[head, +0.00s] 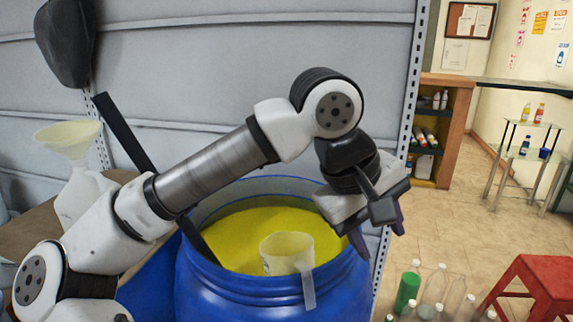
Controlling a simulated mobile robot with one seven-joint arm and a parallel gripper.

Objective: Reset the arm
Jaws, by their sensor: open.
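My gripper (378,240) is open and empty. It points down over the right rim of a blue drum (240,297), with my arm reaching across the picture from the lower left. The drum is open at the top and holds yellow liquid (232,236). A translucent measuring cup (287,252) with a handle sits at the front of the drum's opening, left of my gripper and apart from it. Its handle hangs down over the front rim.
A dark paddle-like pole (128,132) leans out of the drum behind my arm. A cream funnel (70,140) stands at the left. Several bottles (433,290) and a red stool (545,280) are at the lower right. A grey panel wall (220,60) is behind.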

